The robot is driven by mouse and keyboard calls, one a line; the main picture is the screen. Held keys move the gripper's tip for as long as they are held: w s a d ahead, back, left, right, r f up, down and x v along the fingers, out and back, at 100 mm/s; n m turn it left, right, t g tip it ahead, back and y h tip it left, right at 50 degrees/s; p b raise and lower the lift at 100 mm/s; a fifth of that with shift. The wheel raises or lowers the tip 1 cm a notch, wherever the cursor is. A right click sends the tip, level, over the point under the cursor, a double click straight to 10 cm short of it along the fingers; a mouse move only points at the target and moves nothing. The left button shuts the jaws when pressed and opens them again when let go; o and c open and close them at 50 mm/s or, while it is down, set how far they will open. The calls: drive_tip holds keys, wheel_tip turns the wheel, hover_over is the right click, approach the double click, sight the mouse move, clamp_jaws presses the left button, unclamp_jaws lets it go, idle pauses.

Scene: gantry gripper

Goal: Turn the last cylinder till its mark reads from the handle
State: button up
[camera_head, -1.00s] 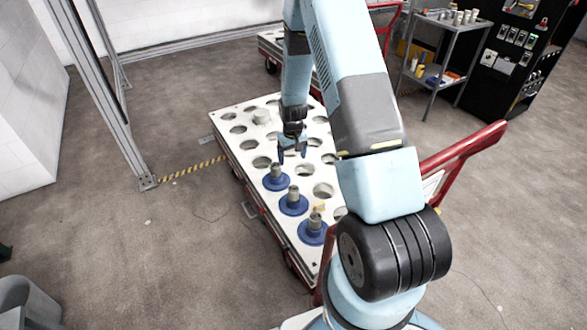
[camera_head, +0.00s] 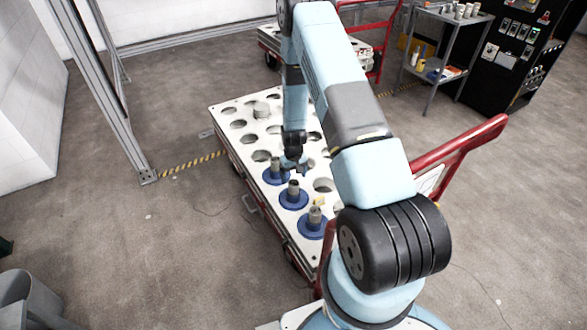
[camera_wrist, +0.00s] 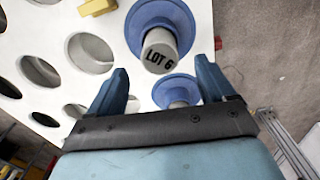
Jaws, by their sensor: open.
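Three cylinders on blue round flanges stand in a row on the white holed top of a cart (camera_head: 222,112): a far one (camera_head: 270,178), a middle one (camera_head: 293,197) and a near one (camera_head: 314,224). My gripper (camera_head: 294,165) is open over the far end of this row, partly hiding the far cylinder. In the wrist view my gripper (camera_wrist: 160,88) has its two blue fingers spread, with nothing held. A grey cylinder top marked "LOT 6" (camera_wrist: 160,52) lies ahead of the fingers, its lettering slightly tilted. A second flanged cylinder (camera_wrist: 177,88) shows between the fingers, partly hidden below. The cart's handle (camera_head: 460,155) is red.
A small yellow block (camera_wrist: 97,6) lies near the LOT 6 flange. A metal post (camera_head: 112,100) stands left, and a shelf trolley (camera_head: 440,50) behind right.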

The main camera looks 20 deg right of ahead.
sight(294, 183)
drive_tip(key=shift+f, duration=3.3)
drive_tip(key=c, duration=1.5)
drive_tip(key=shift+r, duration=0.1)
drive_tip(key=shift+m, duration=1.6)
drive_tip(key=m, duration=0.2)
drive_tip(key=shift+m, duration=0.4)
